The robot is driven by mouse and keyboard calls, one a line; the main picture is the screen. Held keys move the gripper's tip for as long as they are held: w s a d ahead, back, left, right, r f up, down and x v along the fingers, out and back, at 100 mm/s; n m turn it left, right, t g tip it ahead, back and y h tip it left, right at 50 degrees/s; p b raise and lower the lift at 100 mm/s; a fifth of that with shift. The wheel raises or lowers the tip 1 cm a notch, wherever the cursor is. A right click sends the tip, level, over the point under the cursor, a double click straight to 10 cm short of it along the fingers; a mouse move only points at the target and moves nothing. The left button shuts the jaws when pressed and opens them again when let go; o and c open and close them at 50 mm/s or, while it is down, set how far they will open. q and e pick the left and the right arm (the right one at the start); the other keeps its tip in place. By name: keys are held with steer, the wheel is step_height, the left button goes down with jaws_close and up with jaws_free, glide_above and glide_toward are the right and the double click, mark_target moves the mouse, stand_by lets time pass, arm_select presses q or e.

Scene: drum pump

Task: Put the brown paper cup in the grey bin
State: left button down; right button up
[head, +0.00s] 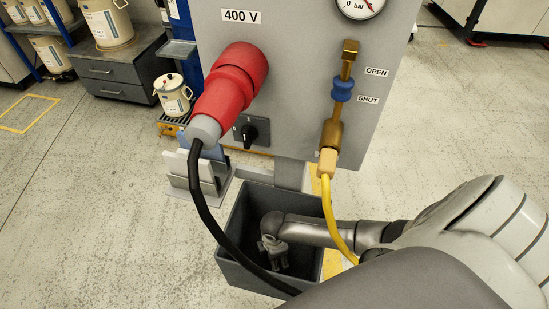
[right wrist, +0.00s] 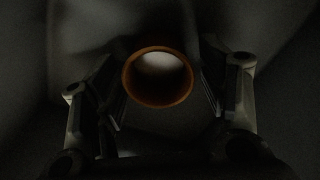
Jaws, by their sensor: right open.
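The grey bin (head: 240,272) stands on the floor below the panel in the head view. My right gripper (head: 278,262) reaches down inside it from the right. In the right wrist view the brown paper cup (right wrist: 158,98) shows as a round brown rim with a pale inside, seen from its open end. It lies between the two spread fingers of my right gripper, with dark gaps on both sides. The cup cannot be made out in the head view. The wrist view is very dark. My left gripper is not in view.
A grey panel (head: 300,90) with a red plug (head: 232,82) and a brass valve (head: 340,95) stands above the bin. A black cable (head: 205,215) and a yellow hose (head: 331,215) hang across the bin.

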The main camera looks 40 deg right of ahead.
step_height(320, 180, up, 12)
steer(key=p, duration=0.2)
steer(key=shift+f, duration=0.15)
stand_by(0.5)
